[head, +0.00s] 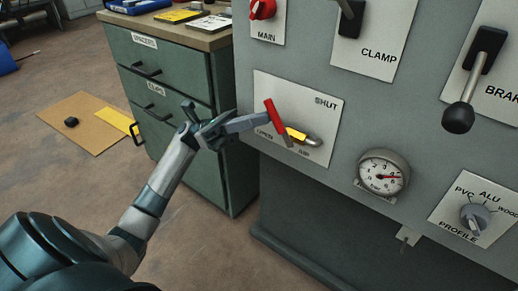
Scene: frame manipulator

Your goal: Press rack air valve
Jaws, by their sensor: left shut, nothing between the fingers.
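The air valve sits on a white plate (321,120) on the grey panel, marked SHUT at its upper right; the smaller lettering at the bottom is partly legible. The valve has a red handle (275,116), tilted with its top leaning left, and a yellow and metal fitting (298,135) to its right. My left gripper (266,122) is shut and empty, its tips at the left side of the red handle. I cannot tell whether they touch it. The gripper hides part of the plate's left side. My right gripper is not in view.
A red MAIN knob (262,9), a CLAMP lever (351,17), a black-knobbed brake lever (474,82), a gauge (383,175) and a PROFILE dial (474,217) are also on the panel. A green drawer cabinet (185,70) stands left, beside a cardboard sheet (85,112) on the floor.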

